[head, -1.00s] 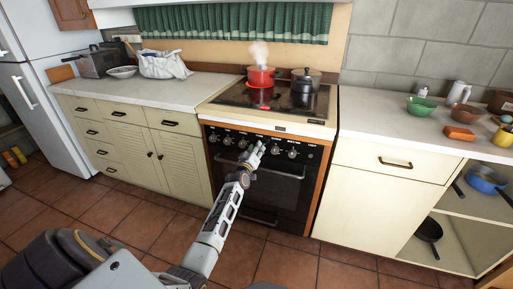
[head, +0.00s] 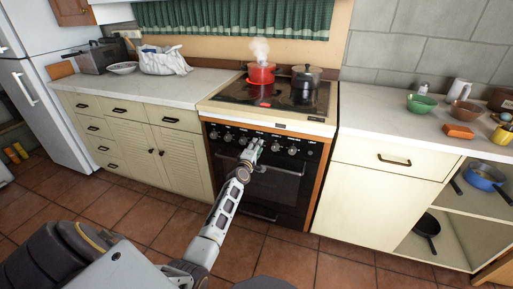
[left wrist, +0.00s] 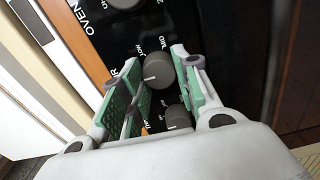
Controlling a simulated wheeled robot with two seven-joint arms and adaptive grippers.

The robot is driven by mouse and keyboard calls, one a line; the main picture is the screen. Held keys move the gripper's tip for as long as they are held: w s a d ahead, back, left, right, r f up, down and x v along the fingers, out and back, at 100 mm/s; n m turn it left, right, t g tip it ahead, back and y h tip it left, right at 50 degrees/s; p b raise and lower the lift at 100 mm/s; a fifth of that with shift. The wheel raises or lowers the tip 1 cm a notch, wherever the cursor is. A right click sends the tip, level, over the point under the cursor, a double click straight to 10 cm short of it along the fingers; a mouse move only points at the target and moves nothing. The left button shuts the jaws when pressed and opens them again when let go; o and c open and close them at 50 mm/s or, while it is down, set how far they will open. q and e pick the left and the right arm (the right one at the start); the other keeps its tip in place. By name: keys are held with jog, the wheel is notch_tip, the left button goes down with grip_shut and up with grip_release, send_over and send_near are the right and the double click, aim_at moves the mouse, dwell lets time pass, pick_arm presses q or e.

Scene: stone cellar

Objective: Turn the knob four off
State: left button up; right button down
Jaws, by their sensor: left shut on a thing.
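The stove (head: 262,185) has a black front panel with a row of several dark knobs; one clear knob (head: 292,150) is at its right. My left gripper (head: 254,147) is at the middle of this row and hides part of it. In the left wrist view, a round grey knob (left wrist: 158,72) with a light mark sits between the green-padded fingers, and my left gripper (left wrist: 165,85) is shut on it. Another knob (left wrist: 178,118) shows nearer the palm. The knob's number cannot be read. My right gripper is not in view.
A steaming red pot (head: 261,74) and a dark pot (head: 304,85) stand on the cooktop (head: 240,93), where a red glow shows. Counters flank the stove. The floor in front is clear.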

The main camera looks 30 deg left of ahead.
pick_arm(q)
jog(key=shift+n, duration=0.5)
jog(key=o, duration=1)
jog(key=shift+s, duration=0.1)
jog(key=shift+v, duration=5.9)
jog(key=shift+d+m, duration=0.1)
jog(key=shift+m, duration=0.2)
